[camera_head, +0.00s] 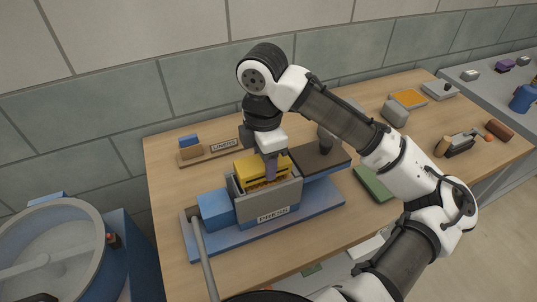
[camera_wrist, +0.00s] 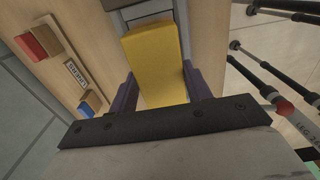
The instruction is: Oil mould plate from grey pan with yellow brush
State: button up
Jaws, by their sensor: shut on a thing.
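My gripper (camera_head: 268,170) has its purple fingers on a yellow block-like thing (camera_head: 249,164), which looks like the yellow brush. The yellow thing fills the space between the fingers in the wrist view (camera_wrist: 158,62). It is at the opening of the grey box (camera_head: 262,208) marked PRESS, with brown material showing under its front edge. Whether it touches the inside of the box is unclear. A dark flat plate (camera_head: 318,156) lies on a blue block right of the press. I cannot tell for sure which thing is the mould plate or the grey pan.
The press stands on a blue base (camera_head: 270,238) with a blue block (camera_head: 215,208) at its left and a grey lever (camera_head: 205,262) in front. A labelled wooden stand (camera_head: 212,153) is behind. A green slab (camera_head: 373,184) lies at right. A large round tub (camera_head: 55,250) stands at left.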

jog(key=shift+w+d, duration=0.1)
jog(key=shift+d, duration=0.1)
jog(key=shift+d, duration=0.2)
dwell(0.4)
jog(key=shift+w+r, duration=0.15)
jog(key=shift+r, duration=3.85)
